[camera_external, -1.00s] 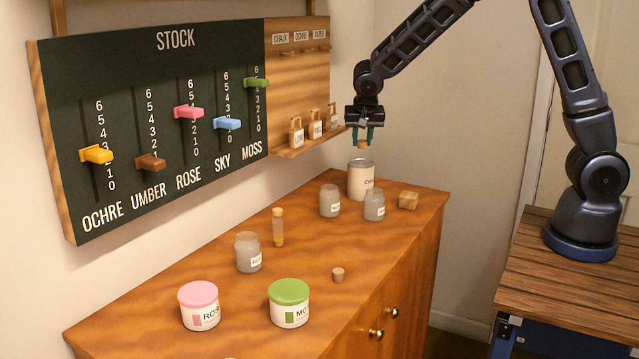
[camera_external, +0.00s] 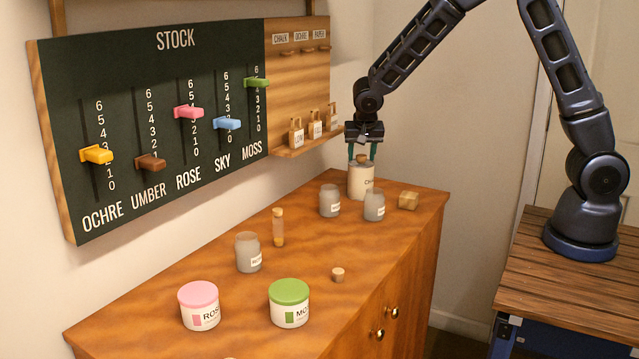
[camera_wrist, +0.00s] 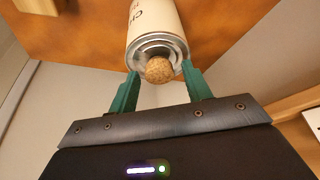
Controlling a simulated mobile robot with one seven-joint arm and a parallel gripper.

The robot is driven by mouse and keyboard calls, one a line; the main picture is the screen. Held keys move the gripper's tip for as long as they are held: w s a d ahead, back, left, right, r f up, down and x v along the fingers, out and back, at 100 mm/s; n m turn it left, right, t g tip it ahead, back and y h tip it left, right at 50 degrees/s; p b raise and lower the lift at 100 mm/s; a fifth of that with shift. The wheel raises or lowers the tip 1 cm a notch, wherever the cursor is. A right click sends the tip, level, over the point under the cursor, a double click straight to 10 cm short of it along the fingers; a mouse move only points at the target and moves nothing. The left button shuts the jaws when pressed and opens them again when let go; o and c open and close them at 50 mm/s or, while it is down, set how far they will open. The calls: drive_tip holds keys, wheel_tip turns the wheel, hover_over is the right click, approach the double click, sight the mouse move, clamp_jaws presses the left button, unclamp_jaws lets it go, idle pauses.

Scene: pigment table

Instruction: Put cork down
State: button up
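The cork (camera_external: 362,158) sits at the open top of the white can (camera_external: 361,184), at the back of the cabinet top. In the wrist view the round cork (camera_wrist: 159,69) lies over the can's metal rim; how deep it sits in the mouth cannot be told. My gripper (camera_external: 362,151) is just above the can, pointing down. Its green fingers stand apart on either side of the cork, with gaps visible in the wrist view (camera_wrist: 161,84), so it is open and not gripping.
Two grey jars (camera_external: 330,201) (camera_external: 374,205) stand close in front of the can, and a small wooden block (camera_external: 408,200) lies to its right. Another cork (camera_external: 338,274) stands farther forward. The wall shelf (camera_external: 308,143) with small tagged items is close to the left of my gripper.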

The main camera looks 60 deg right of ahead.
drive_tip(key=shift+r, duration=0.1)
drive_tip(key=v, duration=1.2)
drive_tip(key=s+d+r+n+y, duration=0.1)
drive_tip(key=s+d+r+n, duration=0.1)
drive_tip(key=s+r, duration=0.55)
drive_tip(key=s+d+r+n+y, duration=0.1)
drive_tip(key=s+d+r+n, duration=0.25)
drive_tip(key=s, duration=0.75)
drive_tip(key=s+a+r+n+t+y, duration=0.1)
drive_tip(key=s+n, duration=0.4)
drive_tip(key=s, duration=1.5)
drive_tip(key=shift+s+r+n+t+y, duration=0.15)
drive_tip(key=shift+r+n+t+y, duration=0.2)
drive_tip(key=shift+t, duration=0.25)
